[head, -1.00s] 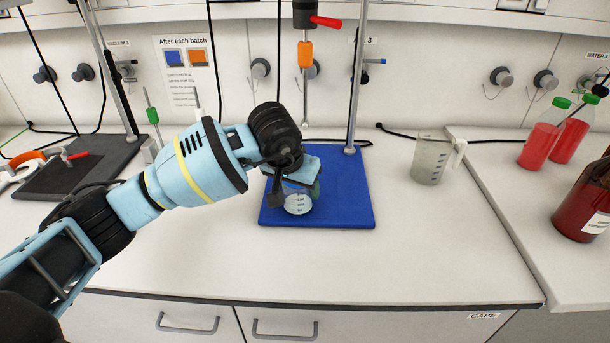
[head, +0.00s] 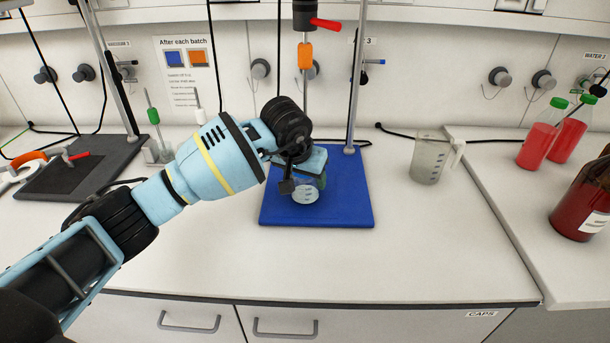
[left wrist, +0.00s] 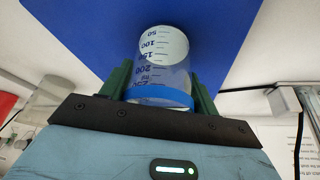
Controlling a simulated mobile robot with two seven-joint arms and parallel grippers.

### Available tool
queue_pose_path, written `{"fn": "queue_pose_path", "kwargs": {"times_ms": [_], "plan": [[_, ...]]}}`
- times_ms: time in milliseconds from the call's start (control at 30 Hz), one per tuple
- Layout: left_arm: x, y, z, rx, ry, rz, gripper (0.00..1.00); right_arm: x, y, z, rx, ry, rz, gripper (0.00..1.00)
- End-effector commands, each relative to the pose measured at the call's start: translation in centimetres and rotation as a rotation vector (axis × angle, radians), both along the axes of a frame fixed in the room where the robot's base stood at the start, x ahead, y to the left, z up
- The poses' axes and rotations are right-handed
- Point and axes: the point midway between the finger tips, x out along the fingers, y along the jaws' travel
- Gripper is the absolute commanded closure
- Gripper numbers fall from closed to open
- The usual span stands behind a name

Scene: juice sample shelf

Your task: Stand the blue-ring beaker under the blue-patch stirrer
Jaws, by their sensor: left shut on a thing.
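The blue-ring beaker (head: 306,195) is clear, with dark volume marks. In the left wrist view its blue ring (left wrist: 160,96) is near my gripper. My left gripper (head: 307,182) is shut on the beaker, with a green finger on each side. The beaker is over the front-middle of a blue base patch (head: 345,207); whether it touches that patch I cannot tell. Above stands a stirrer (head: 305,55) with an orange collar, red lever and thin shaft ending behind the beaker. My gripper hides part of the beaker. My right gripper is in neither current view.
A stand rod (head: 356,80) rises at the back of the blue base. A grey jug (head: 432,158) stands to its right. Red bottles (head: 541,133) and a brown bottle (head: 585,200) are farther right. A dark base (head: 75,172) lies left. The front counter is clear.

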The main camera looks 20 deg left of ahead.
Motion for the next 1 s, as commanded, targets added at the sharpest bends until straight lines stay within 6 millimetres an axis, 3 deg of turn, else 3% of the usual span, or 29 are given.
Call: {"fn": "queue_pose_path", "kwargs": {"times_ms": [67, 100, 267, 567, 733, 1000], "plan": [[0.0, 0.0, -0.2, 0.0, -0.001, 0.0, 0.71, -0.2, 0.0, -0.2, 0.0, 0.004, -0.001, 0.64], [0.0, 0.0, -0.3, 0.0, 0.001, 0.0, 0.38, -0.2, 0.0, -0.2, 0.0, 0.005, 0.0, 0.64], [0.0, 0.0, -0.2, 0.0, 0.0, 0.0, 0.17, -0.6, 0.0, -0.2, -0.001, 0.011, 0.001, 0.64], [0.0, 0.0, -0.1, 0.0, 0.0, 0.0, 0.17, -0.9, 0.0, -0.2, 0.0, 0.017, 0.001, 0.64], [-0.4, 0.2, 1.1, 0.002, -0.002, -0.001, 0.17, -1.0, 0.0, -0.5, 0.0, 0.021, 0.0, 0.64], [-3.7, 0.5, 1.1, 0.002, 0.0, -0.001, 0.17, -0.5, 0.0, -0.5, 0.0, 0.012, 0.0, 0.64]]}}
